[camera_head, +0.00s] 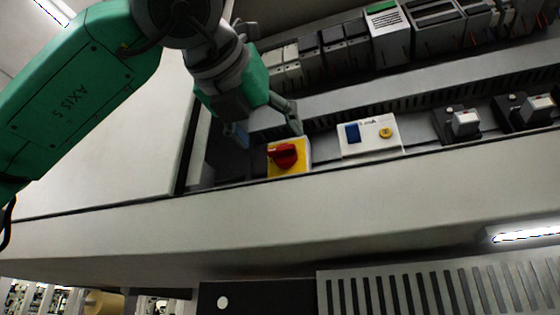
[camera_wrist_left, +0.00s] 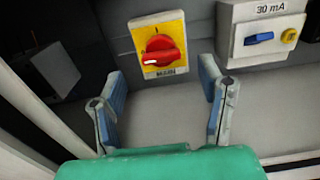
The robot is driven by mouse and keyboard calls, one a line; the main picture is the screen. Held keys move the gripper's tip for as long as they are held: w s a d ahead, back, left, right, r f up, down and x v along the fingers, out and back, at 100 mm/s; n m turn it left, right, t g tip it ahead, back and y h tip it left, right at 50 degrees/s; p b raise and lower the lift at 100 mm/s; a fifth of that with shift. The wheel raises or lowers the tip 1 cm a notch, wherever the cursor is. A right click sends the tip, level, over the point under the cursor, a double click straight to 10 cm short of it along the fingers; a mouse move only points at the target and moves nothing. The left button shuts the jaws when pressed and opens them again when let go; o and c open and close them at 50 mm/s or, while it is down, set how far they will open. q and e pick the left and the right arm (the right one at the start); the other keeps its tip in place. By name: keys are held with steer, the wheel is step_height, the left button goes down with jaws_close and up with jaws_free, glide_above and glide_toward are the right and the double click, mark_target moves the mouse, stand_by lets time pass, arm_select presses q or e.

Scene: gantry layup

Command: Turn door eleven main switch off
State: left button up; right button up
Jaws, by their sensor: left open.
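The main switch is a red rotary knob (camera_head: 284,155) on a yellow plate (camera_head: 301,168) in the cabinet. My right gripper is not in view.
A white 30 mA unit (camera_head: 370,135) with a blue lever and yellow button sits right of the switch. Grey switch blocks (camera_head: 465,123) stand farther right. A row of modules (camera_head: 385,35) runs above. The cabinet's pale lower edge (camera_head: 330,205) runs below the switch.

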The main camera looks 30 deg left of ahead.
arm_select(q)
steer(key=v, duration=0.6)
steer(key=shift+d, duration=0.1)
steer(key=shift+f, duration=0.15)
stand_by(0.3)
